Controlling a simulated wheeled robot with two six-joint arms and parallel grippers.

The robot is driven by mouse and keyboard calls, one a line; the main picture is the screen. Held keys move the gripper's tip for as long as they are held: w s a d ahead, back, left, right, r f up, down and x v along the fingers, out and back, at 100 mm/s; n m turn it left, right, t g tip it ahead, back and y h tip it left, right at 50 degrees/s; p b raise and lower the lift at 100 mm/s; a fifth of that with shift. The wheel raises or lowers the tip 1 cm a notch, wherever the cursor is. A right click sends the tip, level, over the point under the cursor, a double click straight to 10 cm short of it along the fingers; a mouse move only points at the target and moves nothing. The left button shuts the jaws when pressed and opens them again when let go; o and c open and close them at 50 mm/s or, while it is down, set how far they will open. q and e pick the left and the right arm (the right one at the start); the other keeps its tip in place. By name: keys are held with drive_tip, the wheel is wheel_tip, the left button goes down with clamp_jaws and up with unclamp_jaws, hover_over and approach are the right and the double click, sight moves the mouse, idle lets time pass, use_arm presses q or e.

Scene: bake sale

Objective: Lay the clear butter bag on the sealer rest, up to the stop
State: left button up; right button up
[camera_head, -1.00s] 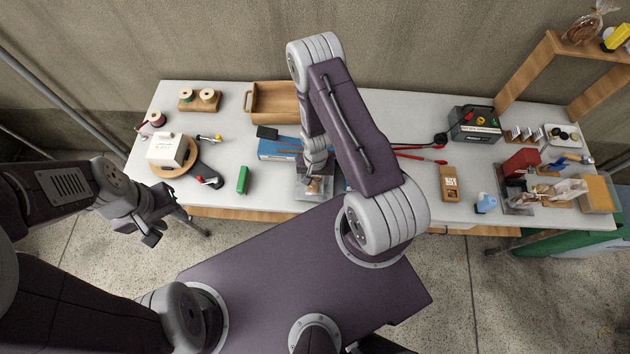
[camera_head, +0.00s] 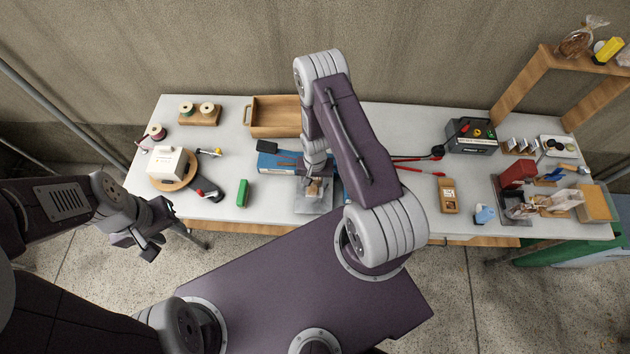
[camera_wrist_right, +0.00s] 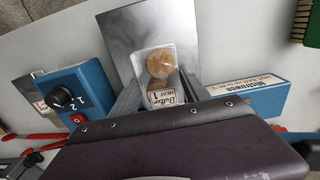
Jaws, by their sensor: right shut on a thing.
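The clear butter bag (camera_wrist_right: 177,64) holds round tan cookies and has a white label reading "Butter HEAT 1". It also shows in the head view (camera_head: 314,189). My right gripper (camera_wrist_right: 160,95) is shut on the bag's label end, with a finger on each side. The bag lies over the grey metal sealer rest (camera_wrist_right: 122,38); I cannot tell whether it touches it. The blue sealer (camera_wrist_right: 92,82) with a black knob is at the rest's near side, partly hidden by my gripper. The stop is not clearly visible. My left gripper (camera_head: 140,240) is open and empty, off the table's front left.
A green brush (camera_head: 243,194) and a white box (camera_head: 167,162) on a round board stand left of the sealer. A wooden tray (camera_head: 275,132) is behind it.

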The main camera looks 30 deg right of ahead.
drive_tip(key=o, duration=1)
drive_tip(key=shift+w, duration=0.1)
wheel_tip(320, 180, up, 8)
drive_tip(key=shift+r+b, duration=0.2)
drive_tip(key=shift+b, duration=0.4)
drive_tip(key=shift+r, duration=0.3)
